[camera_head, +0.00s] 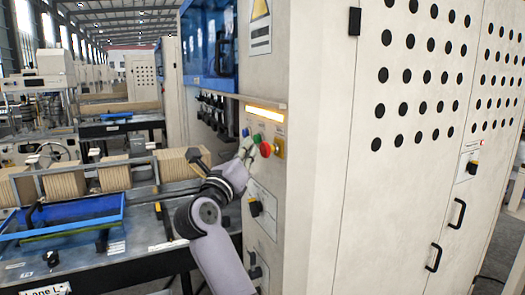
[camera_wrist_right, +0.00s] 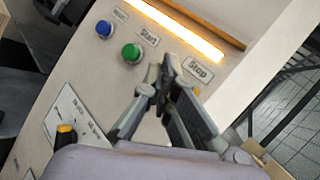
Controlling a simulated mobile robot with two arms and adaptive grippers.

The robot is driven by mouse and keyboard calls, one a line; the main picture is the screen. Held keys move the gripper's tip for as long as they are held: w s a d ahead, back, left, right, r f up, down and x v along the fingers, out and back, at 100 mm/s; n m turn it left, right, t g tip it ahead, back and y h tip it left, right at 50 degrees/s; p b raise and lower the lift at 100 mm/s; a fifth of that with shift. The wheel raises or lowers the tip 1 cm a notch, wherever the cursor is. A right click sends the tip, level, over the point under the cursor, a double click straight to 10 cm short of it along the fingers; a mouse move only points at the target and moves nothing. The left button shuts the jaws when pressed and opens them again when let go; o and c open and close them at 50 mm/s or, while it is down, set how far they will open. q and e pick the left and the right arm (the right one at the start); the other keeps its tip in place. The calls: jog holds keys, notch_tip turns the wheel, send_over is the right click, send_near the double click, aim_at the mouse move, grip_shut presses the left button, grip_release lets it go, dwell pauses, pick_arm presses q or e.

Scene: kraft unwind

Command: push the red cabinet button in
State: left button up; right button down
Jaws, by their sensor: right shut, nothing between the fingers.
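The red button (camera_head: 265,149) is on the cream cabinet's narrow control panel in the head view, right of the green button (camera_head: 256,138) and the blue button (camera_head: 245,132). My right gripper (camera_head: 249,143) is shut and empty, with its fingertips close to the panel just left of the red button; I cannot tell whether they touch. In the right wrist view the fingertips (camera_wrist_right: 170,63) lie between the green button (camera_wrist_right: 131,53) and the "Stop" label (camera_wrist_right: 198,69). The red button is hidden behind the fingers there. My left gripper is not in view.
A conveyor bench with a blue tray (camera_head: 62,216) and cardboard stacks (camera_head: 180,162) stands at left.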

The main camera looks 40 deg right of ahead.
jog(key=shift+s+d, duration=0.1)
jog(key=shift+d, duration=0.2)
jog(key=shift+s+d, duration=0.15)
jog(key=shift+d, duration=0.5)
dwell(0.7)
jog(key=shift+a, duration=0.15)
jog(key=shift+w+a, duration=0.15)
jog(key=shift+a, duration=0.4)
jog(key=shift+w+a, duration=0.15)
jog(key=shift+a, duration=0.35)
jog(key=a, duration=0.2)
jog(key=w+a, duration=0.1)
jog(key=a, duration=0.1)
jog(key=shift+w+a, duration=0.1)
jog(key=shift+a, duration=0.3)
